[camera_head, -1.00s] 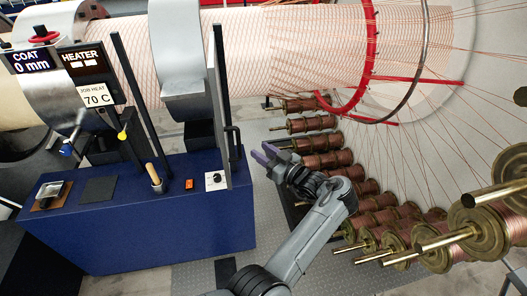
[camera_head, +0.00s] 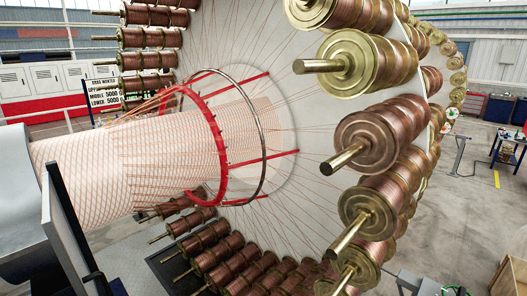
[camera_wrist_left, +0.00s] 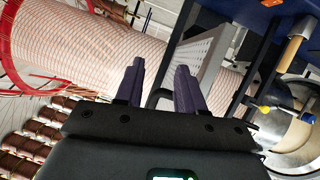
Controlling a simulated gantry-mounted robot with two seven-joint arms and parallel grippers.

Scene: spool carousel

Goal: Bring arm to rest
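My left gripper (camera_wrist_left: 160,66) shows only in the left wrist view. Its two dark purple fingers stand apart with nothing between them, so it is open and empty. Behind the fingers are the copper-wound tube (camera_wrist_left: 85,45) and a grey perforated panel (camera_wrist_left: 195,62). No arm or gripper of mine can be made out in the head view. My right gripper is in neither view.
In the head view, the large carousel disc (camera_head: 310,110) carries copper spools (camera_head: 370,140) with protruding brass rods (camera_head: 345,157). A red ring (camera_head: 217,140) surrounds the wound tube (camera_head: 90,165). Open floor (camera_head: 455,215) lies to the right. A wooden-handled tool (camera_wrist_left: 295,48) shows in the wrist view.

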